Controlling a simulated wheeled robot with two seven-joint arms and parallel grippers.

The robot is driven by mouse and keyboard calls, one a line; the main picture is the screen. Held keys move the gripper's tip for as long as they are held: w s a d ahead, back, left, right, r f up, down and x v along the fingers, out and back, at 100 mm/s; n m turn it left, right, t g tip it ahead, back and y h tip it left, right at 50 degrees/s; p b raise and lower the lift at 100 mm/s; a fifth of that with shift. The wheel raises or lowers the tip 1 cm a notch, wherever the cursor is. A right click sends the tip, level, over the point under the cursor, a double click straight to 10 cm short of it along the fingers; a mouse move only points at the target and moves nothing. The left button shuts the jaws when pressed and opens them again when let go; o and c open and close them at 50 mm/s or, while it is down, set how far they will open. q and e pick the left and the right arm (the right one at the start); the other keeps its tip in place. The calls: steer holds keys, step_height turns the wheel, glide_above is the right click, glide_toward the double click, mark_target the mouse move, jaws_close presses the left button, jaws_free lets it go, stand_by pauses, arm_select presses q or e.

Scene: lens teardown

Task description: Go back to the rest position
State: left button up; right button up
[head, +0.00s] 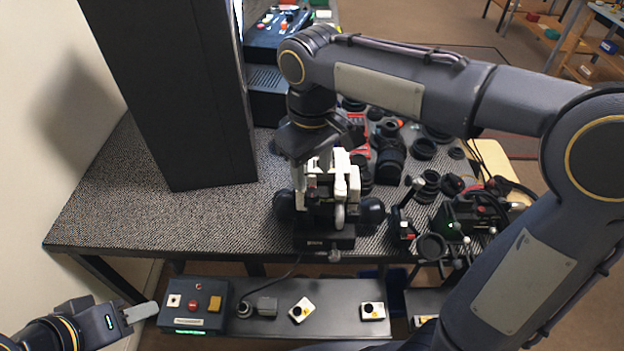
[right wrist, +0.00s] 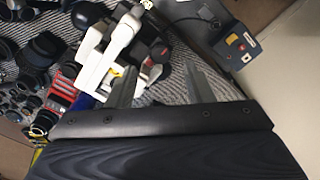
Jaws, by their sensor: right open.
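My right gripper (head: 314,190) is over the table, above a white and black device (head: 345,178) that stands near the table's front edge. In the right wrist view the right gripper's two fingers (right wrist: 160,85) are spread apart. Nothing is clamped between them; the device's white arm (right wrist: 112,45) and a dark, red-marked round part show beyond and beside them. In the head view the right wrist hides part of the device. My left gripper (head: 140,312) is at the lower left, off the table, by a control box (head: 192,304). Its fingers look like one pale block, so their gap cannot be judged.
A tall black panel (head: 180,90) stands on the patterned table (head: 130,215) at the left. Lenses, rings and tools (head: 390,160) crowd the table's right half. A lower grey shelf (head: 270,322) holds the control box and small white blocks. The table's left front is clear.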

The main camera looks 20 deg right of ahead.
steer(key=shift+r, duration=1.3)
steer(key=s+d+f+m+t+y, duration=0.2)
steer(key=s+d+f+m, duration=0.1)
steer(key=s, duration=0.5)
steer(key=s+d+f+m+t+y, duration=0.1)
steer(key=s+d+f+m+t, duration=0.2)
steer(key=s, duration=0.5)
steer(key=d+f+m, duration=0.1)
steer(key=d+f, duration=0.1)
steer(key=d, duration=0.1)
steer(key=shift+s+f+t+y, duration=0.15)
steer(key=shift+f+t+y, duration=0.15)
steer(key=shift+y, duration=0.1)
